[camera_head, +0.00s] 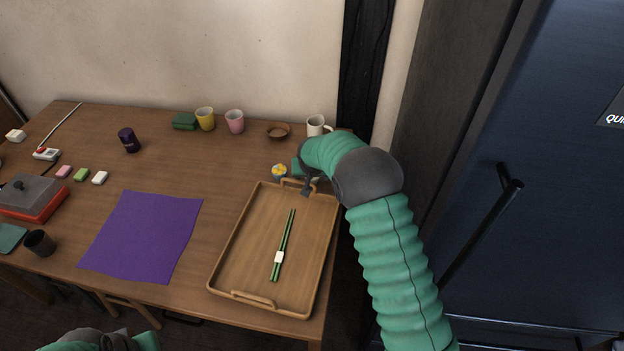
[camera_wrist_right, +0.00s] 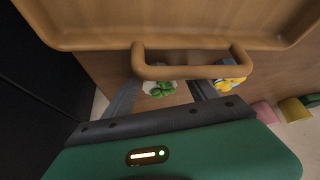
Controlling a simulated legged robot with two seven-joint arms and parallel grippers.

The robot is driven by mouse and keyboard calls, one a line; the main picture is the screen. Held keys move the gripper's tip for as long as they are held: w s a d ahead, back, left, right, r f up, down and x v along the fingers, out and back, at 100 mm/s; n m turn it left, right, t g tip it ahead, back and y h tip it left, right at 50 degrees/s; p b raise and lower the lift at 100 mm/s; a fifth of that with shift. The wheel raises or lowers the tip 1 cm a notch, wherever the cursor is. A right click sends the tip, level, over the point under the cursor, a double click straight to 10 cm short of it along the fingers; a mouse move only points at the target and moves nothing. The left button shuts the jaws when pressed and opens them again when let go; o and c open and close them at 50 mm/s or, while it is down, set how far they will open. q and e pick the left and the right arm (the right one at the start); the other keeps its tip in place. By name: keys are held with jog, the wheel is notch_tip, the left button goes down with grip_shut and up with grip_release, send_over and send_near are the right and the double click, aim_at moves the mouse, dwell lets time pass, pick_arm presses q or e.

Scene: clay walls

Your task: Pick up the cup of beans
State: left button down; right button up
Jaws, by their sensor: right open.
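My right gripper (camera_head: 307,187) is open at the far end of the wooden tray, pointing down. In the right wrist view its fingers (camera_wrist_right: 163,92) are apart, on either side of a small white container with green contents (camera_wrist_right: 158,88), partly hidden by the tray handle. I cannot tell whether these contents are beans or whether the fingers touch it. A small blue cup with yellow contents (camera_head: 279,171) stands just left of the gripper; it also shows beside the right finger in the wrist view (camera_wrist_right: 230,83). Only part of my left arm shows at the bottom left; its fingers are hidden.
The wooden tray (camera_head: 255,278) holds green chopsticks (camera_head: 284,243). Yellow (camera_head: 205,119), pink (camera_head: 235,121) and white (camera_head: 316,125) mugs and a brown bowl (camera_head: 278,131) stand along the back. A purple mat (camera_head: 143,236) lies left. Table around the mat's far edge is clear.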

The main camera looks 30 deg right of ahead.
jog(key=shift+r, duration=0.1)
jog(key=shift+c, duration=0.7)
jog(key=shift+d, duration=0.1)
jog(key=c, duration=1.2)
jog(key=shift+c, duration=0.2)
